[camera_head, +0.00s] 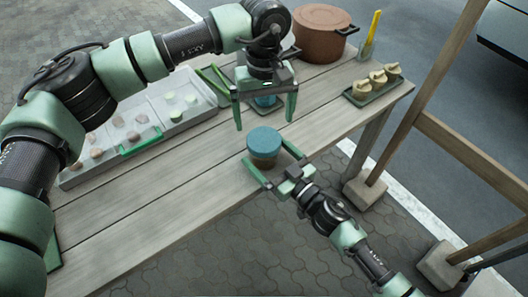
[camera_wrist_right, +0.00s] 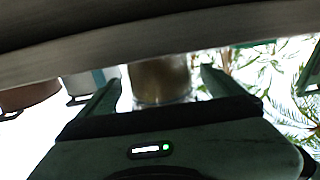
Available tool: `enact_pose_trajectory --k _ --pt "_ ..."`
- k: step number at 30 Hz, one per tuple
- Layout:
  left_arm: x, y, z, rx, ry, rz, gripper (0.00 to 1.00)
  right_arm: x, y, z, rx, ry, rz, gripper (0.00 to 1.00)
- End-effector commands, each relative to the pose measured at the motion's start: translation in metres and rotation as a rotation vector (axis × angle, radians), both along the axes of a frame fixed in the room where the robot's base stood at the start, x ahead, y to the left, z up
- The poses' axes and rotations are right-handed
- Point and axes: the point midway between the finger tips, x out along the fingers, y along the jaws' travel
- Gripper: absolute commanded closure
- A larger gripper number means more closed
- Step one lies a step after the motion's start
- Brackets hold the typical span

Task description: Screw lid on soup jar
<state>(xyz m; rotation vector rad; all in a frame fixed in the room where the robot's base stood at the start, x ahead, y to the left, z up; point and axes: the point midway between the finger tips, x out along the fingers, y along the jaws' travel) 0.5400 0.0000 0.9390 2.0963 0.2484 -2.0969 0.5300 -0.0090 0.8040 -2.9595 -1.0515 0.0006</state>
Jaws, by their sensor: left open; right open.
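The soup jar (camera_head: 263,158) stands upright near the table's front edge, with brownish contents. The teal lid (camera_head: 264,140) sits on top of it; I cannot tell how tightly. My right gripper (camera_head: 267,150) is open, with a finger on each side of the jar; contact is unclear. My left gripper (camera_head: 264,124) is open and empty, pointing down above and slightly behind the lid.
On the wooden table (camera_head: 165,195), a clear tray (camera_head: 185,110) with several round pieces lies left. A brown pot (camera_head: 318,45) stands at the back. A small tray (camera_head: 375,92) of pale pieces lies right.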

Motion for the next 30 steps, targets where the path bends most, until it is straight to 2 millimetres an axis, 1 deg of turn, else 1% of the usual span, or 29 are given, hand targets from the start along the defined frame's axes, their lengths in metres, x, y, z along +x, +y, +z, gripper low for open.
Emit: enact_pose_trajectory --k 1,5,14,15,17,18,20,21,23,24,25,28,30 --pt "0.0 0.0 -0.0001 0.0 0.0 0.0 0.03 0.0042 0.0035 0.0007 0.001 -0.001 0.0 0.04" --pt "0.0 0.0 -0.0001 0.0 0.0 0.0 0.03 0.0093 0.0085 0.0004 0.0 -0.001 0.001 0.04" --pt "-0.0001 0.0 0.0 0.0 0.0 0.0 0.03 0.0103 0.0091 0.0003 0.0 0.0 0.001 0.04" --pt "0.0 0.0 0.0 0.0 0.0 0.0 0.03 0.0102 0.009 0.0002 0.0 0.0 0.001 0.15" --pt "0.0 0.0 0.0 0.0 0.0 0.0 0.03 0.0102 0.009 0.0002 0.0 0.0 0.001 0.31" --pt "0.0 0.0 0.0 0.0 0.0 0.0 0.03 0.0102 0.0089 0.0002 0.0 0.0 0.001 0.42" --pt "0.0 0.0 -0.0001 0.0 0.0 0.0 0.03 0.0102 0.0089 0.0002 0.0 0.0 0.001 0.59" --pt "0.0 0.0 -0.0001 0.0 0.0 0.0 0.03 0.0102 0.0089 0.0002 0.0 0.0 0.001 0.7" --pt "0.0 0.0 -0.0001 0.0 0.0 0.0 0.03 0.0101 0.0088 0.0002 0.0 0.0 0.001 0.87" --pt "0.0 0.0 0.0 0.0 0.0 0.0 0.03 0.0101 0.0088 0.0001 0.0 0.0 0.001 0.98" --pt "0.0 0.0 0.0 0.0 0.0 0.0 0.03 0.0101 0.0088 0.0001 0.0 0.0 0.001 1.0" --pt "0.0 0.0 0.0 0.0 0.0 0.013 0.03 0.01 0.0088 0.0001 0.0 0.0 0.001 1.0" --pt "0.0 0.0 0.0 0.0 0.0 0.053 0.03 0.01 0.0088 0.0001 0.0 0.0 0.001 1.0"
